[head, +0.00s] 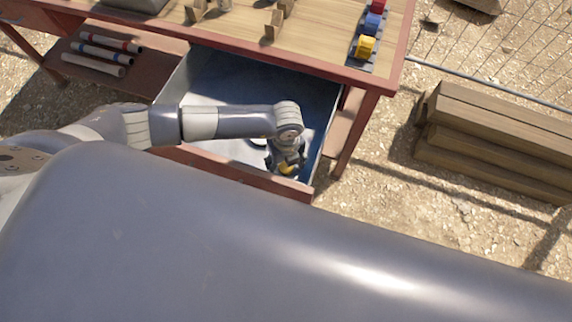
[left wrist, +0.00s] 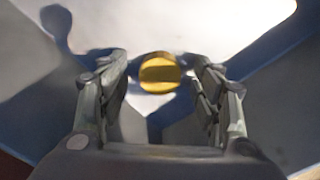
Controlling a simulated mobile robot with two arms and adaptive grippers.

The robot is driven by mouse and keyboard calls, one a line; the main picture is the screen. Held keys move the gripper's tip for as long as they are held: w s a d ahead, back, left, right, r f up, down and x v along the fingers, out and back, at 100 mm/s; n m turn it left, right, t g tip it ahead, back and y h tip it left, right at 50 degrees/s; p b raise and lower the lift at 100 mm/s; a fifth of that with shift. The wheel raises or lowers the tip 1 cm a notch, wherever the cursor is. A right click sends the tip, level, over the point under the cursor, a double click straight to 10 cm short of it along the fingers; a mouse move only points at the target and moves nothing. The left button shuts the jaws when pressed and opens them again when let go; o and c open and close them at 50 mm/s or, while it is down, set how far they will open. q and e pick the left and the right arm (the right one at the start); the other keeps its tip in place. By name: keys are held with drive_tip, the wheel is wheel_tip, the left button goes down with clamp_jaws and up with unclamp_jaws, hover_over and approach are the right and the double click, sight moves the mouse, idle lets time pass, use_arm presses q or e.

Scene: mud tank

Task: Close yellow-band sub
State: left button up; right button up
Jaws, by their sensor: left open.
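A yellow round piece (head: 287,169) shows at the front right of the open drawer (head: 235,178), beside my left gripper (head: 288,162). The wrist view shows it as a yellow disc (left wrist: 159,73) with a line across its face. My left gripper also shows there (left wrist: 160,80), open, with one finger on each side of the disc. The disc appears beyond or between the fingertips; I cannot tell how deep, and no contact is clear. Whether this piece is the yellow-band sub is not certain. My right gripper is not in view.
The drawer hangs under a red-framed wooden bench (head: 325,42). Red, blue and yellow blocks (head: 366,46) stand on its right edge. Pale pipes with coloured bands (head: 100,52) lie on the lower shelf. Stacked timber beams (head: 490,135) lie on the gravel at the right.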

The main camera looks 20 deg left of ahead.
sight(286, 166)
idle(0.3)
use_arm(q)
drive_tip(key=c, duration=0.8)
wheel_tip(286, 166, up, 10)
idle(0.4)
